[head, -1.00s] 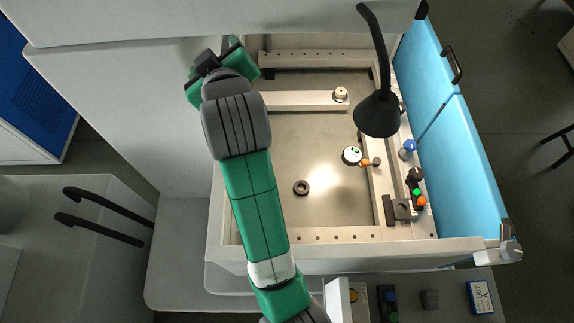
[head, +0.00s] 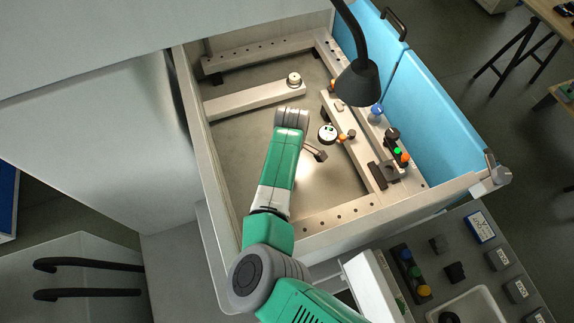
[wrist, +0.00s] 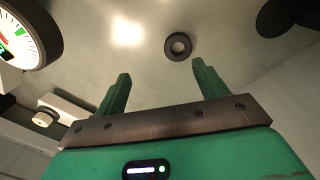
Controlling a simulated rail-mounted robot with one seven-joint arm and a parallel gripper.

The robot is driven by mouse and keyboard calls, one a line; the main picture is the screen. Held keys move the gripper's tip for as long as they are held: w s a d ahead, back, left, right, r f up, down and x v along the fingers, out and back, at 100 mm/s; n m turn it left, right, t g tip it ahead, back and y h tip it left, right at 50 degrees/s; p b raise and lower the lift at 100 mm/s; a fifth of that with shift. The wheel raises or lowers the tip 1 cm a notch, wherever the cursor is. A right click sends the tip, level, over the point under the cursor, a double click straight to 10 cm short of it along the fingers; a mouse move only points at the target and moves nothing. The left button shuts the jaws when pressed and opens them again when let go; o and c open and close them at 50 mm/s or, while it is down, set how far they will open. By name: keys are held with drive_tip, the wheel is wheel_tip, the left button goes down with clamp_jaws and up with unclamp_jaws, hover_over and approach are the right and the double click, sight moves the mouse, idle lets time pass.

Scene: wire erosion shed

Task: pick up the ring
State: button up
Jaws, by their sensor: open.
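The ring (wrist: 178,47) is a small dark ring with a pale hole, lying flat on the pale tank floor. It shows in the wrist view at top centre. My gripper (wrist: 161,68) is open, its two green fingers apart with nothing between them. The ring is beyond the fingertips, a little right of the middle between them and nearer the right finger. In the head view I cannot make out the ring, and my arm covers part of the floor; the fingers are hidden there too.
A round white dial gauge (head: 327,134) stands right of my arm and shows in the wrist view (wrist: 22,38). A black lamp (head: 358,84) hangs over the tank. A pale bar (head: 255,101) carries a round knob (head: 294,79). Small parts line the right rail (head: 351,143).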

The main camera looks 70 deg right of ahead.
drive_tip(key=shift+n+y, duration=0.4)
drive_tip(key=shift+y, duration=0.1)
drive_tip(key=shift+a+f, duration=0.35)
drive_tip(key=shift+f, duration=0.45)
drive_tip(key=shift+a+f, duration=0.35)
drive_tip(key=shift+f, duration=0.4)
drive_tip(key=shift+a+f, duration=0.35)
drive_tip(key=shift+f, duration=0.45)
drive_tip(key=f, duration=0.1)
drive_tip(key=f+b, duration=0.1)
drive_tip(key=f, duration=0.3)
drive_tip(key=shift+w+a+b, duration=0.1)
drive_tip(key=shift+w+b, duration=0.2)
drive_tip(key=shift+w, duration=0.05)
drive_tip(key=c, duration=1.2)
drive_tip(key=shift+r, duration=0.1)
wheel_tip(320, 180, up, 4)
drive_tip(key=p, duration=0.4)
drive_tip(key=s+p, duration=0.2)
drive_tip(key=s, duration=0.3)
drive_tip(key=s+d+p, duration=0.1)
drive_tip(key=s+p, duration=0.2)
drive_tip(key=s, duration=0.2)
drive_tip(key=s+d+p, duration=0.1)
drive_tip(key=s+p, duration=0.2)
drive_tip(key=s, duration=0.2)
drive_tip(key=shift+s+d+r, duration=0.25)
drive_tip(key=shift+s+r, duration=0.1)
drive_tip(key=shift+s, duration=0.05)
